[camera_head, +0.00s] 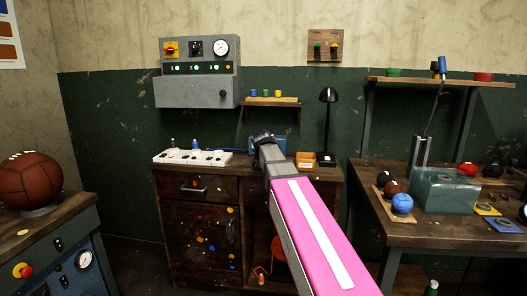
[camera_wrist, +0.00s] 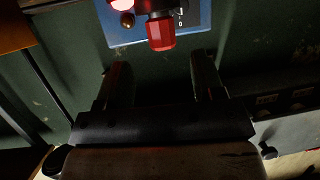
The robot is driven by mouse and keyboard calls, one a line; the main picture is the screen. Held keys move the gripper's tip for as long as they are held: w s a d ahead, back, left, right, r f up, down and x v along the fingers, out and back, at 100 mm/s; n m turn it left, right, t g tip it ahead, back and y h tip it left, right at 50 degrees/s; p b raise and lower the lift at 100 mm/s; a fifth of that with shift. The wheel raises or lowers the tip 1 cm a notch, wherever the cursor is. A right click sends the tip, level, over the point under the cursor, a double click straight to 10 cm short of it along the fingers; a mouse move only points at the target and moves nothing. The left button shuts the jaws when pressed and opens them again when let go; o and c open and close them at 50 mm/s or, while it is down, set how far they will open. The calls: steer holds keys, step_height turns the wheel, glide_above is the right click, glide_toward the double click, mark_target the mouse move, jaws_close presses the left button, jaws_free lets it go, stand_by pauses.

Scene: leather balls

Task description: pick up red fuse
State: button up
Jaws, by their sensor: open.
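A red faceted cylinder (camera_wrist: 161,32), which looks like the red fuse, sits at a blue-edged panel (camera_wrist: 196,30) at the top of the wrist view. My gripper (camera_wrist: 162,72) is open, its two dark fingers spread apart with nothing between them. The red piece lies beyond the fingertips, roughly centred between them. In the head view my gripper (camera_head: 263,137) reaches over the middle cabinet, in front of a blue box (camera_head: 281,144). My gripper partly hides that box, and I cannot make out the red piece there.
A white power strip (camera_head: 190,157) lies left of my gripper on the cabinet (camera_head: 170,183). Orange boxes (camera_head: 305,160) and a black lamp (camera_head: 328,96) stand to the right. A small shelf (camera_head: 272,100) with coloured pieces hangs behind. A red lamp (camera_wrist: 122,5) is beside the red cylinder.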

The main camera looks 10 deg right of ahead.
steer(key=x, duration=0.5)
steer(key=shift+w+a+f, duration=0.15)
steer(key=shift+w+f, duration=0.05)
steer(key=shift+w, duration=0.1)
steer(key=c, duration=1.1)
steer(key=shift+r, duration=0.15)
